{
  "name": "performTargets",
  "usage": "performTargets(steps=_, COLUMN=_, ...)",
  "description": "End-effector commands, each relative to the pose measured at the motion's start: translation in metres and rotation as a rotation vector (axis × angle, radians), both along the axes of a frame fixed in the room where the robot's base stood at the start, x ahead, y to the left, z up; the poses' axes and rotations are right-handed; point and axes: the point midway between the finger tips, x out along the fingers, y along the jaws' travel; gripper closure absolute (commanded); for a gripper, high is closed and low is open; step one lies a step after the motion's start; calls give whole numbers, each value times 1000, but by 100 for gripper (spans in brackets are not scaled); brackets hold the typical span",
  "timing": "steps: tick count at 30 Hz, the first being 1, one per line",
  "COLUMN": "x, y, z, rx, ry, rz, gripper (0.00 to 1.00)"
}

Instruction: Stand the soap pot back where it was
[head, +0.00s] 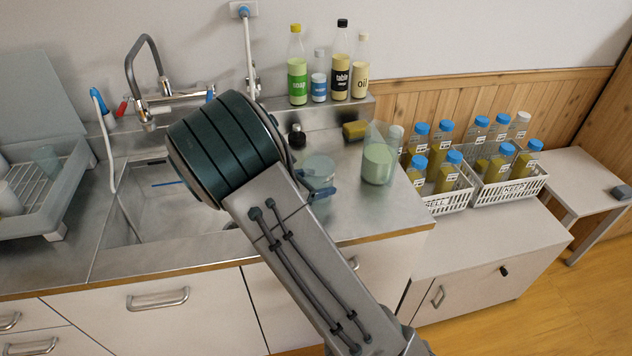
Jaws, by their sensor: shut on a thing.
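My arm crosses the middle of the head view, and its large dark green joint hangs over the sink. I cannot tell for sure which vessel is the soap pot. A bottle labelled soap (297,75), with a yellow cap, stands on the back ledge.
A small blue-labelled bottle (318,86), a table bottle (340,75) and an oil bottle (360,80) share the ledge. Two white crates (510,188) of blue-capped jars stand right; a dish rack (40,205) stands left.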

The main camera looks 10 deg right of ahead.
Motion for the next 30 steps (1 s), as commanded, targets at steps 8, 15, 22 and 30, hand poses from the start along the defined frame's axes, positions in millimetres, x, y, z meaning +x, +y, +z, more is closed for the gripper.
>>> performTargets(steps=8, x=0, y=0, z=-4, rx=0, ry=0, rz=0, gripper=58)
performTargets(steps=15, x=0, y=0, z=-7, rx=0, ry=0, rz=0, gripper=58)
performTargets(steps=22, x=0, y=0, z=-10, rx=0, ry=0, rz=0, gripper=58)
performTargets(steps=30, x=0, y=0, z=-11, rx=0, ry=0, rz=0, gripper=58)
